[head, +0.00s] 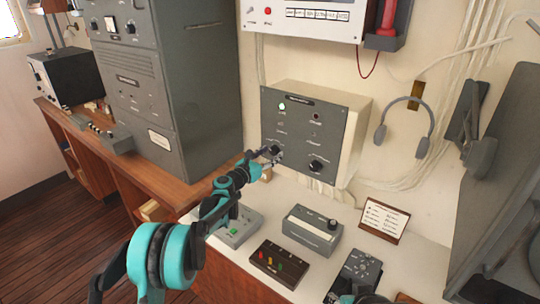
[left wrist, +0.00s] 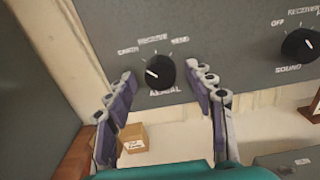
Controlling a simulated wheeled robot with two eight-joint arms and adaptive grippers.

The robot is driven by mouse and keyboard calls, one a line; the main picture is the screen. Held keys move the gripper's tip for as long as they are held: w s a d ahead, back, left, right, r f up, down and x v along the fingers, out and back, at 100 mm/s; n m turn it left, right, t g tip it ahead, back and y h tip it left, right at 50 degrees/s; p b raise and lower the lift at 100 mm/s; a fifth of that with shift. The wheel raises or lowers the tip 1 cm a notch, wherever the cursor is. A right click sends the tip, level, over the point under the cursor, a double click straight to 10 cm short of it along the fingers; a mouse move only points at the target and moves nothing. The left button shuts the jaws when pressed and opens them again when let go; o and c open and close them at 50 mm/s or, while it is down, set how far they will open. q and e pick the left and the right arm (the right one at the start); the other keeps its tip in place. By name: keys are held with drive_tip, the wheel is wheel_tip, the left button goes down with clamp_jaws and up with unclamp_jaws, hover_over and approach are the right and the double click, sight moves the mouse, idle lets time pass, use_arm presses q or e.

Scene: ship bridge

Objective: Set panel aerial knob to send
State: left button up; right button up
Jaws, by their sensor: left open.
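The aerial knob (left wrist: 160,72) is a round black knob on the grey panel (head: 303,134). In the left wrist view its white pointer line points up and left, toward the EARTH label (left wrist: 128,50). RECEIVE (left wrist: 152,39) is above it and SEND (left wrist: 180,40) is up and right. My left gripper (head: 268,158) is open at the panel's lower left. Its two fingers (left wrist: 166,80) stand on either side of the knob, with gaps visible. In the head view the gripper partly hides this knob. My right gripper (head: 358,299) barely shows at the bottom edge.
A second black knob, sound (left wrist: 300,44), is to the right. A tall grey cabinet (head: 170,90) stands close on the left. Below, the desk holds a grey box (head: 312,230), a dark button box (head: 278,263) and a small card (head: 383,219). Headphones (head: 405,125) hang right.

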use_arm(q)
drive_tip(key=c, duration=1.2)
drive_tip(key=shift+o, duration=0.2)
drive_tip(key=m, duration=0.4)
drive_tip(key=shift+m, duration=0.3)
drive_tip(key=m, duration=0.4)
drive_tip(key=shift+m+b, duration=0.3)
drive_tip(key=shift+b, duration=0.05)
drive_tip(key=m, duration=0.4)
drive_tip(key=shift+m, duration=2.4)
